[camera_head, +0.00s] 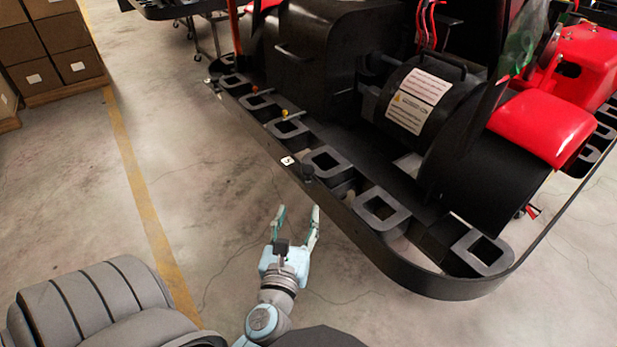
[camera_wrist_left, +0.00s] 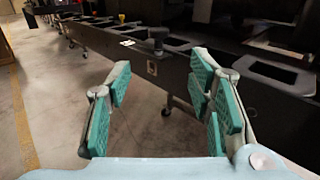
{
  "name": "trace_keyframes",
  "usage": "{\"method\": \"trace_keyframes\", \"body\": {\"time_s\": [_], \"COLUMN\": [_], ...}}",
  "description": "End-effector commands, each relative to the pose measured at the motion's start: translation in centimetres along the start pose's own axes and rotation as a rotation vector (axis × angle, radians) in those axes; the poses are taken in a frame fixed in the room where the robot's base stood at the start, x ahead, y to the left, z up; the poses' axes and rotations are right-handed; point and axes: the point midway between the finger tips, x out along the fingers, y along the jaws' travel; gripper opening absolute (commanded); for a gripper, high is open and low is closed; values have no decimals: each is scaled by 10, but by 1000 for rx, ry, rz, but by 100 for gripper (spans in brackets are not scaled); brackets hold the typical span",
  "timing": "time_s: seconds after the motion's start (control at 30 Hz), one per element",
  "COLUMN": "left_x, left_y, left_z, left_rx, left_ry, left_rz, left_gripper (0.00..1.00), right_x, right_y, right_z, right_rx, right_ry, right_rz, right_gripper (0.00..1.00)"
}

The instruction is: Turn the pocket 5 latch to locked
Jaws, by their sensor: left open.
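A black knob-like latch (camera_head: 307,172) stands on the near rim of the black kart stand (camera_head: 430,284), beside a small white label (camera_head: 287,160) whose mark I cannot read surely. In the left wrist view the latch (camera_wrist_left: 157,40) rises upright beyond the fingers, with the label (camera_wrist_left: 127,42) to its left. I cannot tell its turned position. My left gripper (camera_head: 298,212) is open and empty, below and in front of the latch in the picture, apart from it. Its teal-padded fingers (camera_wrist_left: 162,85) spread either side of the view. My right gripper is not in view.
Square-holed pockets (camera_head: 381,208) line the stand's edge. A yellow knob (camera_head: 284,113) and an orange knob (camera_head: 254,90) stand farther along it. A black machine (camera_head: 425,100) and red bodywork (camera_head: 545,120) fill the stand. Cardboard boxes (camera_head: 50,45) are far left; floor between is clear.

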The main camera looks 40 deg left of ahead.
Motion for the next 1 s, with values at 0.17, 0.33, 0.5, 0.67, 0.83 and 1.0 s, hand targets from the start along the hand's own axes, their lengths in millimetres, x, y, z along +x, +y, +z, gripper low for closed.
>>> {"method": "trace_keyframes", "body": {"time_s": [0.17,0.33,0.5,0.67,0.83,1.0], "left_x": [28,77,115,136,142,142], "left_y": [1,2,3,2,3,3], "left_z": [10,8,8,7,7,7], "left_rx": [23,21,18,17,16,16], "left_ry": [-19,-18,-14,-12,-11,-11], "left_rz": [3,4,5,4,4,4], "left_gripper": [48,48,48,48,48,48], "right_x": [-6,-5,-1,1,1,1], "right_y": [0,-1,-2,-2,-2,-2], "right_z": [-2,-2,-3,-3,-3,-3], "right_rx": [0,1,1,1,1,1], "right_ry": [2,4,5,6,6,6], "right_rz": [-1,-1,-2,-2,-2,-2], "right_gripper": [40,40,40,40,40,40]}}
